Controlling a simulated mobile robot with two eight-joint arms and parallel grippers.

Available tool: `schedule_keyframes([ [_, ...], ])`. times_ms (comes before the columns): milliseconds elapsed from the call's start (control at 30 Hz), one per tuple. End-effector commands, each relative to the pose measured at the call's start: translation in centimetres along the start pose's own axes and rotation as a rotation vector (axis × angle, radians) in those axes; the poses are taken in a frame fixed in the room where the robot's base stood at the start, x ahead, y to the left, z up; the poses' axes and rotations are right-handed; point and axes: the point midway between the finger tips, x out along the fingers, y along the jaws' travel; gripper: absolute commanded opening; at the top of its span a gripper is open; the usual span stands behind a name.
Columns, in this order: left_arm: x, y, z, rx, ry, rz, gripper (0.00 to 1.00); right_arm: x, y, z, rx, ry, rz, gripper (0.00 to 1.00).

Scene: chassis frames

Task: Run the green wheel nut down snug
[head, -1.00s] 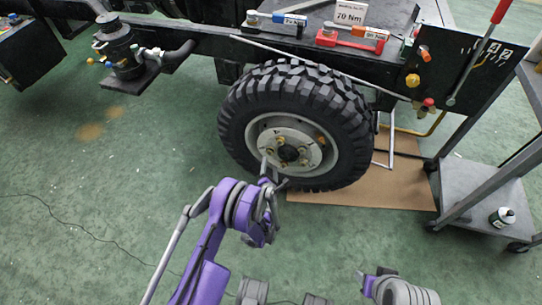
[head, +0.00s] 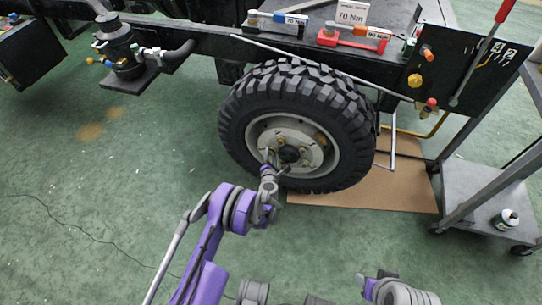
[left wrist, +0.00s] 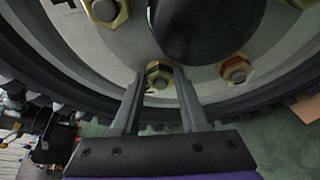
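The wheel (head: 296,125) has a pale hub (head: 303,135) with several brass-coloured nuts around a dark centre cap. In the left wrist view, one nut (left wrist: 158,76) lies between the fingertips of my left gripper (left wrist: 160,72), with a finger on each side; I cannot tell whether they touch it. Another nut (left wrist: 235,70) is to the right and one (left wrist: 104,11) is at upper left. No green is clear on any nut. In the head view my left gripper (head: 270,165) is at the lower hub. My right gripper (head: 366,283) is low in the picture, its fingers unclear.
A torque wrench with a blue handle (head: 285,28) and one with a red handle (head: 350,38) lie on the chassis by a 70 Nm sign (head: 351,13). A grey cart (head: 475,195) stands at right. Cardboard (head: 400,190) lies under the wheel.

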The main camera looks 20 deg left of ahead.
Motion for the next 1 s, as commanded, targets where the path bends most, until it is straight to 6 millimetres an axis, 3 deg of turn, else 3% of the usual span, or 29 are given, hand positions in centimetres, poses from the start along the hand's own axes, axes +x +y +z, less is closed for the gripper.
schedule_keyframes([
  [33, -0.01, 0.0, 0.01, 0.0, 0.0, 0.0, 0.32, 0.0, 0.0, 0.0, 0.0, 0.0, 0.0, 0.5],
  [200, -0.01, 0.0, 0.01, 0.0, 0.0, 0.0, 0.02, 0.0, 0.0, 0.0, 0.0, 0.0, 0.0, 0.5],
  [233, -0.01, 0.0, 0.01, 0.0, 0.0, 0.0, 0.0, 0.0, 0.0, 0.0, 0.0, 0.0, 0.0, 0.5],
  [467, -0.01, -0.13, 0.0, 0.041, 0.0, 0.014, 0.0, -0.01, 0.0, 0.0, 0.0, 0.0, 0.0, 0.5],
  [800, 0.06, -0.63, -0.13, 0.396, -0.001, 0.15, 0.0, 0.12, 0.0, 0.02, 0.0, 0.0, 0.0, 0.5],
  [1000, 0.05, -0.61, -0.13, 0.461, 0.0, 0.175, 0.0, 0.13, 0.0, 0.02, 0.0, 0.0, 0.0, 0.5],
])
